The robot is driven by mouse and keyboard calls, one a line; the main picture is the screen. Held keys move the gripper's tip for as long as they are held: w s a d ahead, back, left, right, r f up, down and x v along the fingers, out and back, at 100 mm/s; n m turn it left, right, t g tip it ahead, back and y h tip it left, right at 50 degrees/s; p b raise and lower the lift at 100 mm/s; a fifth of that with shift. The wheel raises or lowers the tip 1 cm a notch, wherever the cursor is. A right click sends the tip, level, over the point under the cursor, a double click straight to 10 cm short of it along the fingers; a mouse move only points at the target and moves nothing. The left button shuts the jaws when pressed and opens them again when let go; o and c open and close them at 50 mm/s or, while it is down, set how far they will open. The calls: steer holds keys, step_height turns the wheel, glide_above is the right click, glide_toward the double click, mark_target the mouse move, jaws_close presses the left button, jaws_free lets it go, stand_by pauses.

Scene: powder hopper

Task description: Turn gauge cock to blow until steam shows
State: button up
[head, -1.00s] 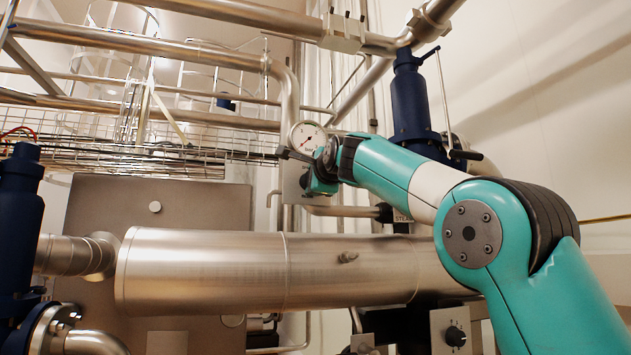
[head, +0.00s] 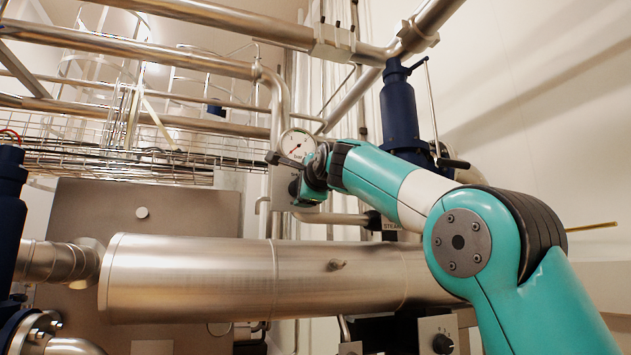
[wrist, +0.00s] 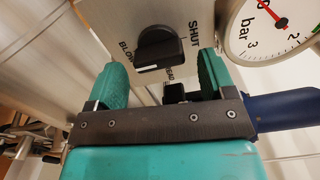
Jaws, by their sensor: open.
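The gauge cock is a black knob (wrist: 160,47) on a pale plate (wrist: 105,18), seen in the wrist view. SHUT is printed at its upper right and BLOW at its lower left; a third word is partly hidden. A white mark shows on the knob's lower edge. My gripper (wrist: 162,64) is open, its two teal fingers to either side and slightly short of the knob, with no clear contact. In the head view my gripper (head: 309,181) is at the plate (head: 283,187), partly covering it. I see no steam.
A round dial in bar with a red needle (wrist: 280,22) sits just right of the plate; the head view shows this dial (head: 297,144) above my gripper. A large metal pipe (head: 240,275) runs below. A dark blue valve body (head: 400,110) stands behind my arm.

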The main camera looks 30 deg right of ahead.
steer(key=s+a+b, duration=0.3)
steer(key=s+b, duration=0.4)
steer(key=s, duration=0.9)
steer(key=shift+s+a, duration=0.15)
steer(key=shift+s, duration=0.1)
steer(key=a+f+n+g+y, duration=0.2)
steer(key=a+f+n+g, duration=0.15)
steer(key=f+n, duration=0.45)
steer(key=a+f+n+g+y, duration=0.25)
steer(key=a+f, duration=0.25)
steer(key=f, duration=0.8)
steer(key=a+f+n+g+y, duration=0.1)
steer(key=a+f+n+g, duration=0.1)
steer(key=a+f+n, duration=0.6)
steer(key=s+a+f+n+g+y, duration=0.1)
steer(key=s+f+n+g, duration=0.8)
steer(key=s+f, duration=1.4)
step_height(320, 180, down, 3)
steer(key=shift+a+r+n+g+y, duration=0.15)
steer(key=shift+a+n+g+y, duration=0.15)
steer(key=shift+n+y, duration=0.3)
